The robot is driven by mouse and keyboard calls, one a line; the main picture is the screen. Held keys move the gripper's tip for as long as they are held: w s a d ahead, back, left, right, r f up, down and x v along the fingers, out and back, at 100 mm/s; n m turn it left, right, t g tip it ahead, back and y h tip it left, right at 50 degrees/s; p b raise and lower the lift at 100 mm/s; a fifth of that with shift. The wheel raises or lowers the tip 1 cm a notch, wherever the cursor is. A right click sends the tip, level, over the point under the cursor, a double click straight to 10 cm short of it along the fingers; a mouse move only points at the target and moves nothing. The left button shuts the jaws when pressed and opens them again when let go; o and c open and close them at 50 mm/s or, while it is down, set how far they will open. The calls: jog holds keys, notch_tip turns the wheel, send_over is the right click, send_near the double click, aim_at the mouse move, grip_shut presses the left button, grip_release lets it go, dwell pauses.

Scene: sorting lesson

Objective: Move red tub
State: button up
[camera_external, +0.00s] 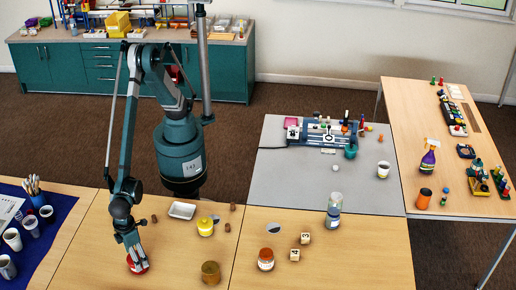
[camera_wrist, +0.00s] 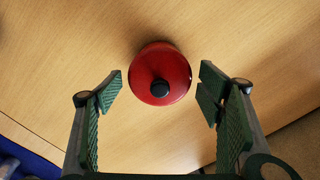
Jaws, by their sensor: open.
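The red tub (camera_wrist: 160,58) is round with a small black knob on top, and it stands on the wooden table. In the wrist view it lies beyond and between the two green fingers of my gripper (camera_wrist: 160,88), with a gap on each side. My gripper is open and empty. In the external view my gripper (camera_external: 135,250) points down just above the red tub (camera_external: 138,267), and the fingers partly cover the tub.
A yellow tub (camera_external: 206,228), a white tray (camera_external: 182,210), a brown jar (camera_external: 211,272) and small brown corks (camera_external: 228,228) stand to the right on the same table. A blue mat (camera_external: 45,255) with cups lies to the left. The wood around the red tub is clear.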

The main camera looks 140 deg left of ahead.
jog(key=shift+f+b, duration=0.45)
jog(key=shift+f, duration=2)
jog(key=c, duration=1.2)
